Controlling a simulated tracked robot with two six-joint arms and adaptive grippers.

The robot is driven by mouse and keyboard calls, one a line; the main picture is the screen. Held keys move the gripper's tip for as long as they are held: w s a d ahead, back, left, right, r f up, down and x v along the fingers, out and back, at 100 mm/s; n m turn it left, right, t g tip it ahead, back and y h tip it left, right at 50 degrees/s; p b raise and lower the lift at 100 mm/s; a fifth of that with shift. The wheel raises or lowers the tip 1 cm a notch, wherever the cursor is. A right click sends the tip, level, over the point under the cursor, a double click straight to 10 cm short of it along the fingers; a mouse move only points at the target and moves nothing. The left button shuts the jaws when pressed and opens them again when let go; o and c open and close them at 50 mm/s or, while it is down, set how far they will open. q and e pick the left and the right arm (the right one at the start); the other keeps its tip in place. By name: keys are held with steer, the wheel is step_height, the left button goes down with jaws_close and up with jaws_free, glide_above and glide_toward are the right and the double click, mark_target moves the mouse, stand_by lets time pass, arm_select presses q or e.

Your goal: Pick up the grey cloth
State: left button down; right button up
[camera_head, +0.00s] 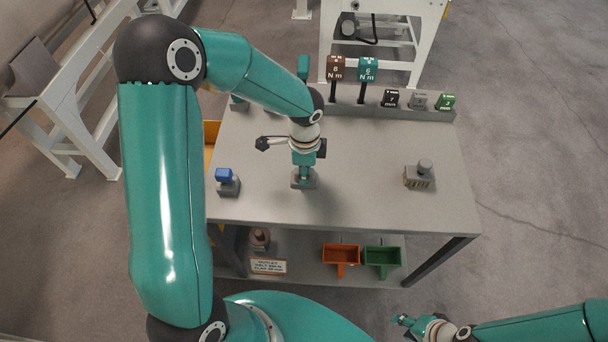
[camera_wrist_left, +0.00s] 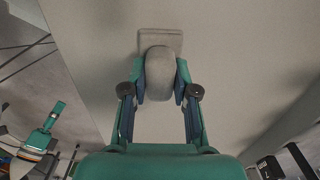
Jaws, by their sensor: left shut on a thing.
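My left gripper (camera_head: 304,172) points down at the middle of the table, below the bent left arm. In the left wrist view its two fingers (camera_wrist_left: 160,92) are closed on the sides of a rounded grey thing (camera_wrist_left: 159,74), which I take for the grey cloth. A flat, squarish grey piece (camera_wrist_left: 172,36) shows just beyond it. In the head view the grey base (camera_head: 303,184) shows at the tabletop under the fingers, and the gripper hides most of the rest. My right gripper (camera_head: 403,321) is low at the front right, off the table; its finger gap is unclear.
On the table (camera_head: 360,195) are a blue-topped block (camera_head: 227,181) at left and a grey block with a knob (camera_head: 419,174) at right. A rack (camera_head: 390,112) with labelled tools lines the back. Orange (camera_head: 341,256) and green (camera_head: 382,258) bins sit on the lower shelf.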

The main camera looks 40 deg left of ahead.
arm_select(q)
step_height(320, 180, up, 20)
stand_by(0.7)
